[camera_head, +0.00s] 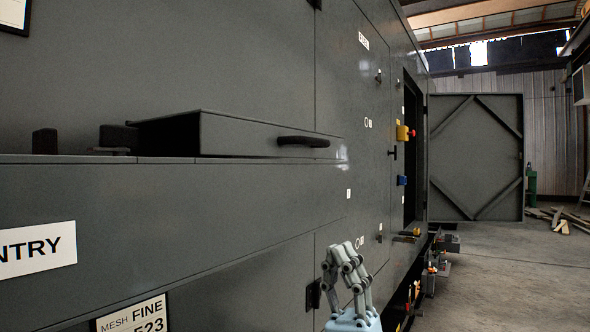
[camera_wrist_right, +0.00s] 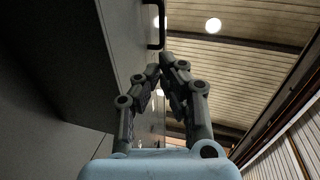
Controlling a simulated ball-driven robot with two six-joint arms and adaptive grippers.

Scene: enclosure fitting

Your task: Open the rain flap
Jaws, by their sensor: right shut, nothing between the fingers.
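A grey, box-like flap (camera_head: 250,137) juts from the dark enclosure wall above a long ledge, with a black bar handle (camera_head: 303,141) on its front face. I take it for the rain flap; no label on it names it. My right gripper (camera_head: 347,246) is below and to the right of the handle, apart from it, with its fingers pointing up. In the right wrist view the gripper (camera_wrist_right: 161,66) is shut and empty, and a black handle (camera_wrist_right: 156,32) shows beyond the fingertips on a grey face. My left gripper is not in view.
The enclosure wall (camera_head: 120,205) fills the left side. Farther along are black latches (camera_head: 392,152), a yellow box with a red button (camera_head: 404,132) and an open door (camera_head: 475,158) standing out from the wall. Bare floor (camera_head: 510,270) lies to the right.

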